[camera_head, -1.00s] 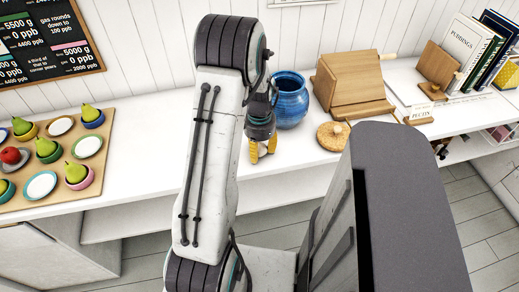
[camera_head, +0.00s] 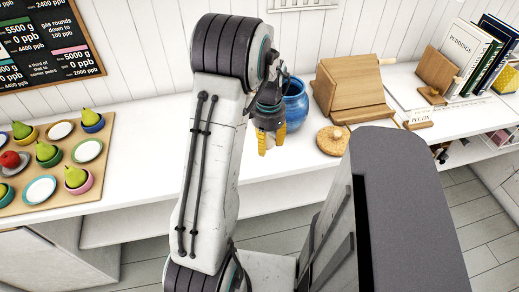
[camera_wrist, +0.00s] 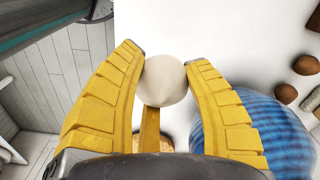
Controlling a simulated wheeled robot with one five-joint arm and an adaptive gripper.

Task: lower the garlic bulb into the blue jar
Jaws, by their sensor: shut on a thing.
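My gripper (camera_head: 268,146) has yellow fingers and hangs above the white counter, in front of the blue jar (camera_head: 297,104). In the wrist view the gripper (camera_wrist: 165,68) is shut on the pale, rounded garlic bulb (camera_wrist: 163,80), held between the two fingertips. The ribbed blue jar also shows in the wrist view (camera_wrist: 268,120), to the right of the bulb and partly behind the right finger. The bulb is beside the jar there, not over it. In the head view my arm hides part of the jar, and I cannot make out the bulb.
A round wooden lid (camera_head: 333,139) lies right of the jar. A wooden box (camera_head: 350,88) stands behind it. A board (camera_head: 104,150) with bowls, pears and plates is at the left. Books (camera_head: 478,55) stand at the right. Several brown lumps (camera_wrist: 306,65) show beyond the jar.

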